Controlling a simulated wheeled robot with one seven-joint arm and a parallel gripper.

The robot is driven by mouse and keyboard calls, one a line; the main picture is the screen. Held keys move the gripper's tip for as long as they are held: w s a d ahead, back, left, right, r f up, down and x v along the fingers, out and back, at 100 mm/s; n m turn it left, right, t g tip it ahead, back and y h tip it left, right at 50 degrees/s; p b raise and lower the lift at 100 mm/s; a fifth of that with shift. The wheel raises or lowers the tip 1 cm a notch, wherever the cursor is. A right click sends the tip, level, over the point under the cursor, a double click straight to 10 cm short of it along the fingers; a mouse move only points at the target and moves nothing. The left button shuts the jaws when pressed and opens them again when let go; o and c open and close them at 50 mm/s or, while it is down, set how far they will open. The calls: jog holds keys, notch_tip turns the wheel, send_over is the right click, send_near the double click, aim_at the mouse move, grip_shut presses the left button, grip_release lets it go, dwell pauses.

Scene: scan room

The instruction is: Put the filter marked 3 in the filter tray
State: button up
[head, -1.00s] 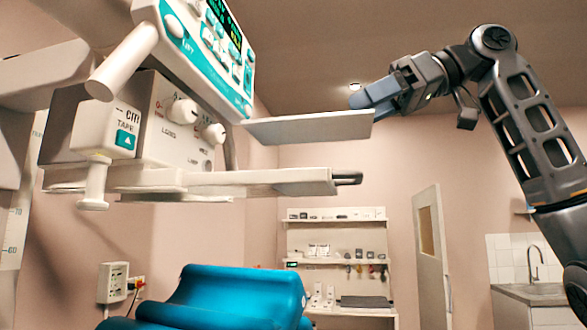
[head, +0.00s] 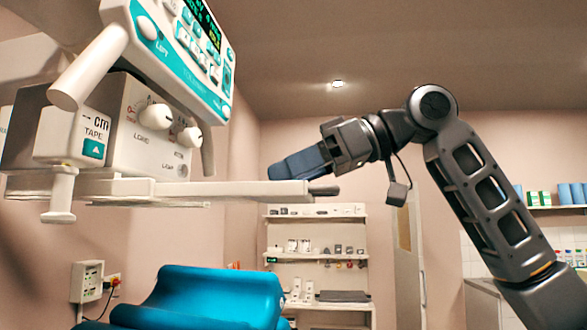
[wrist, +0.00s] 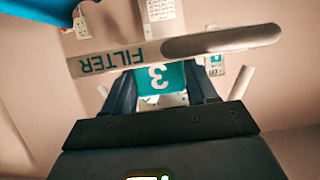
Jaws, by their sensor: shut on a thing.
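The filter marked 3 shows its teal tab with a white 3 (wrist: 157,80) between my fingers in the wrist view. My gripper (wrist: 160,92) is shut on it. In the head view my gripper (head: 277,172) is level with the end of the pale filter tray (head: 225,189), its fingertips just above the tray's edge. The tray's front bar, marked FILTER (wrist: 120,55) and upside down in the wrist view, crosses the picture just beyond the tab. The filter's plate cannot be made out in the head view. I cannot tell whether it rests in the tray.
The console with teal buttons (head: 185,50) hangs above and left of my gripper, with the knobbed housing (head: 140,125) under it. A blue padded couch (head: 205,298) is below. Shelves (head: 318,212) stand at the back. The air right of the tray is open, apart from my arm.

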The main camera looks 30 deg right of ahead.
jog(key=o, duration=1.1)
jog(key=shift+f, duration=0.1)
jog(key=shift+o, duration=0.2)
jog(key=b+v, duration=0.3)
jog(key=v, duration=0.9)
